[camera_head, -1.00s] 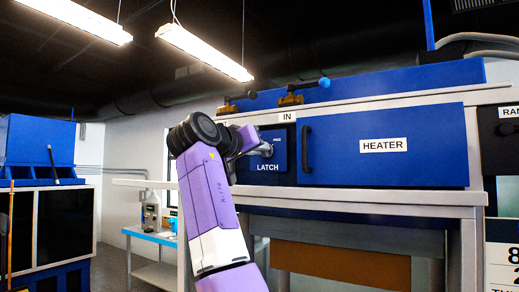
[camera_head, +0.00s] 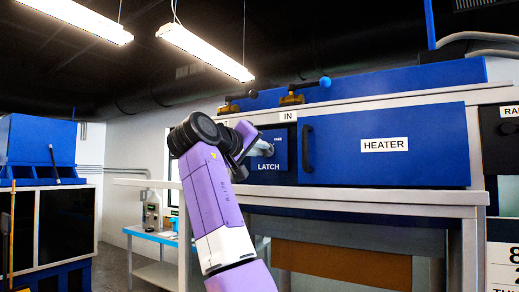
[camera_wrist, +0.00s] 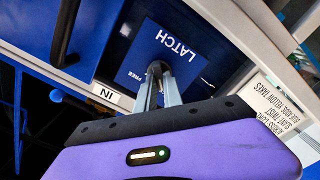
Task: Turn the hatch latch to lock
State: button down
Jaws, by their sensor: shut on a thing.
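The latch is on a blue plate (camera_head: 282,163) lettered LATCH, left of the heater hatch (camera_head: 385,158). Its small FREE mark shows beside my fingers. My gripper (camera_head: 266,145) reaches the plate from the left and is shut on the latch handle, which is mostly hidden by the fingers. I cannot make out the handle's exact angle.
A black bar handle (camera_head: 306,148) stands out from the hatch just right of the latch. A steel counter (camera_head: 350,195) runs below. A blue-topped bench (camera_head: 152,236) stands farther back left.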

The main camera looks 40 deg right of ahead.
jog(key=c, duration=1.5)
grip_release()
jog(key=shift+a, duration=0.15)
jog(key=b+v, duration=0.3)
jog(key=v, duration=0.4)
jog(key=shift+s+a, duration=0.1)
jog(key=shift+a, duration=0.2)
